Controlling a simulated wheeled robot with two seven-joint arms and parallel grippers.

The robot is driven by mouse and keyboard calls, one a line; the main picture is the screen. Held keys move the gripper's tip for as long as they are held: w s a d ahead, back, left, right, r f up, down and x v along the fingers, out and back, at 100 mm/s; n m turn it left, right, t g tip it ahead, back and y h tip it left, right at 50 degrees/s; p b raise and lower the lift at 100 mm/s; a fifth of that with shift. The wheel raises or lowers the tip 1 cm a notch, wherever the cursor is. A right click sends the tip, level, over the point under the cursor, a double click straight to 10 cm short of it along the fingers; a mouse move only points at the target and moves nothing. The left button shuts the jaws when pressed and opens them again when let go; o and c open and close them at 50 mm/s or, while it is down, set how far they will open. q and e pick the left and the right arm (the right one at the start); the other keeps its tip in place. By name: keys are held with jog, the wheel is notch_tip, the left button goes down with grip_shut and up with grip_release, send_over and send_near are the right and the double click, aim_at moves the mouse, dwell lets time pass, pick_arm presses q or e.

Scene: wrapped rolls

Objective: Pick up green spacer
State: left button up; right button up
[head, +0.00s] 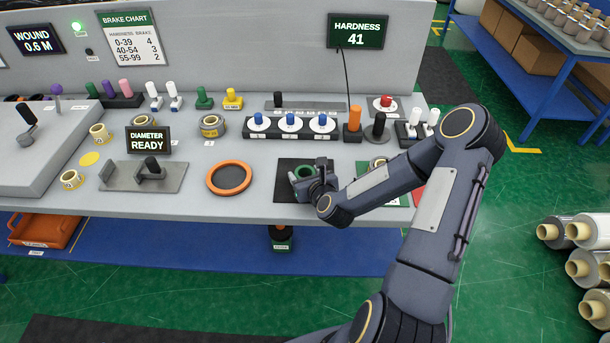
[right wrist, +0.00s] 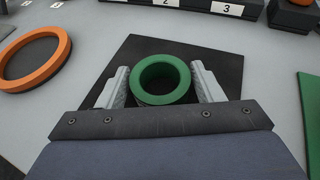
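The green spacer (right wrist: 143,92) is a thick green ring on a black square mat (right wrist: 222,70). In the head view the spacer (head: 303,171) shows partly behind my right gripper (head: 306,178), on the mat near the front edge of the bench. In the right wrist view my right gripper (right wrist: 160,82) has one finger on each side of the ring. A thin gap seems to show between the fingers and the ring, so the gripper looks open around it. The ring's lower part is partly hidden. My left gripper is in neither view.
An orange ring (head: 229,178) with a dark centre lies left of the mat. A numbered rack (head: 290,134) with several blue-knobbed discs stands behind. A green card (right wrist: 311,100) lies to the right. Bare grey bench separates them.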

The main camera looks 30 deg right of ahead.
jog(key=c, duration=0.6)
jog(key=shift+r, duration=0.1)
jog(key=shift+c, duration=0.2)
